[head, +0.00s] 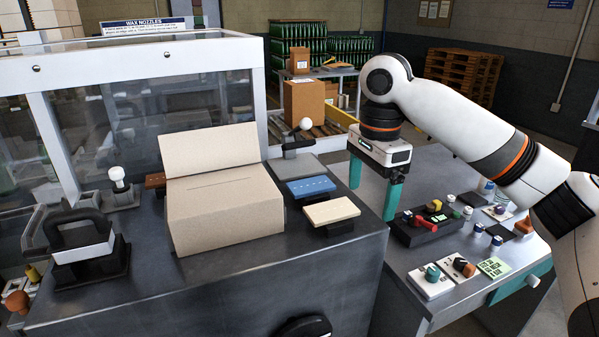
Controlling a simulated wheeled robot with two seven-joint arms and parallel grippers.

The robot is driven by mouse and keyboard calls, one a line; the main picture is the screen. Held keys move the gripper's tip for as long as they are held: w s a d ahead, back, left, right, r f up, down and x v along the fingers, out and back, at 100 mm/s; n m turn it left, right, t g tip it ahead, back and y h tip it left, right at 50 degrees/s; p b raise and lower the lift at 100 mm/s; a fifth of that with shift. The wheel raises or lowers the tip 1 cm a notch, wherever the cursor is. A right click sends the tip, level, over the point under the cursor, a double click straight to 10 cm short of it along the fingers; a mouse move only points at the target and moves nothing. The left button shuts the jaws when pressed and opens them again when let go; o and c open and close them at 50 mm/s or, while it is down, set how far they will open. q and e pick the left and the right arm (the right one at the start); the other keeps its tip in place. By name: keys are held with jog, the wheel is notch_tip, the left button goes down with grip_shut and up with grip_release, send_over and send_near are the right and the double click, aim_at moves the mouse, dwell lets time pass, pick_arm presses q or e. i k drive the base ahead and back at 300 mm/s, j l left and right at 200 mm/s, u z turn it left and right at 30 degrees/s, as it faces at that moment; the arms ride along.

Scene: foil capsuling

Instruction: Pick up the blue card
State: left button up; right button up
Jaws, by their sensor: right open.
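The blue card (311,186) lies flat on a dark holder on the grey metal bench, right of the cardboard box, with a row of small light marks on its top. My right gripper (372,203) hangs from the arm coming in from the right, its teal fingers pointing down and spread apart with nothing between them. In the picture it is to the right of the blue card and apart from it. My left gripper is not in view.
A cream block (331,211) sits just in front of the blue card. A cardboard box (225,215) stands to its left, and a white-knobbed lever (304,125) rises behind. A side table at right holds a dark control tray (427,235) and several small knobbed parts.

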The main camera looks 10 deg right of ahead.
aim_at(312, 186)
jog(key=i+j, duration=0.1)
jog(key=i, duration=0.35)
jog(key=i+j, duration=0.1)
jog(key=i, duration=0.35)
